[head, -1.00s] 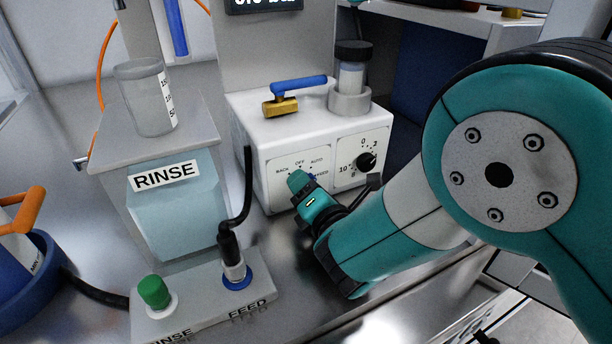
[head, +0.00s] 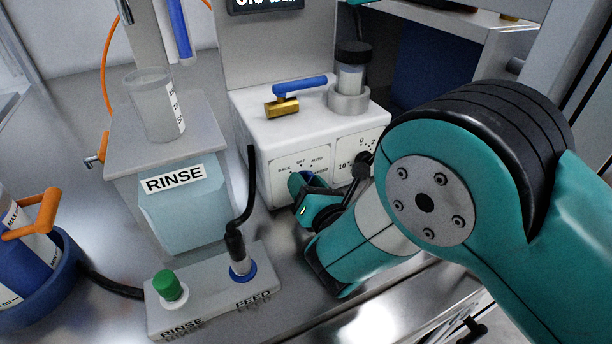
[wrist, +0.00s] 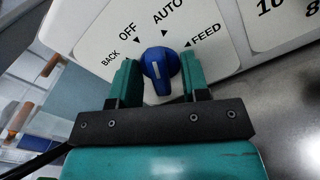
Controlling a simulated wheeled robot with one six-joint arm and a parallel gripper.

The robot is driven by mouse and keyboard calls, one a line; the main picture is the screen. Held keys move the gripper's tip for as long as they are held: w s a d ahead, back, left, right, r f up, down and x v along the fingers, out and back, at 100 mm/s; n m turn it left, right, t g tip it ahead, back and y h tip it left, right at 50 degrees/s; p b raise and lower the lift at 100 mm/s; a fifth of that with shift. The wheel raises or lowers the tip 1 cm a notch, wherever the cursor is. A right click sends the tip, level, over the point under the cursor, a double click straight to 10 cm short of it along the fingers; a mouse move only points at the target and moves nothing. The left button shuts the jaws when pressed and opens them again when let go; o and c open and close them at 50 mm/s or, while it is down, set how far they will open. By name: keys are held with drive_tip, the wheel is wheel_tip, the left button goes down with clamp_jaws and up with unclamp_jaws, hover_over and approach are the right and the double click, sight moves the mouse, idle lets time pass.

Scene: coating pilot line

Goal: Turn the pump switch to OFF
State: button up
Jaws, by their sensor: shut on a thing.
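The pump switch is a blue knob (wrist: 161,70) on a white panel (wrist: 95,35) printed BACK, OFF, AUTO and FEED. In the wrist view my gripper (wrist: 159,78) has one teal finger on each side of the knob and is shut on it. The knob's white mark points up and slightly left, roughly between OFF and AUTO; the exact setting is hard to tell. In the head view my gripper (head: 308,184) is at the front of the white pump box (head: 262,178), covering most of the switch and the FEED label.
A numbered black dial (head: 362,160) is right of the switch. The RINSE container (head: 180,212) and a FEED/RINSE block (head: 210,297) stand to the left.

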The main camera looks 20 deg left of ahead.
drive_tip(key=n+p, duration=0.4)
drive_tip(key=n, duration=0.1)
drive_tip(key=shift+r, duration=0.1)
drive_tip(key=o, duration=1.1)
drive_tip(key=shift+o, duration=0.2)
drive_tip(key=f+b, duration=0.1)
drive_tip(key=b, duration=0.2)
drive_tip(key=shift+s+d, duration=0.4)
drive_tip(key=b+v, duration=0.3)
drive_tip(key=b, duration=0.4)
drive_tip(key=shift+s+d+r, duration=0.1)
drive_tip(key=shift+s+d, duration=0.15)
drive_tip(key=shift+d, duration=0.05)
drive_tip(key=shift+s+d+r+b, duration=0.1)
drive_tip(key=shift+s+d+b, duration=0.25)
drive_tip(key=shift+b, duration=0.4)
drive_tip(key=shift+d+r, duration=0.1)
drive_tip(key=shift+r, duration=0.1)
drive_tip(key=shift+d, duration=0.1)
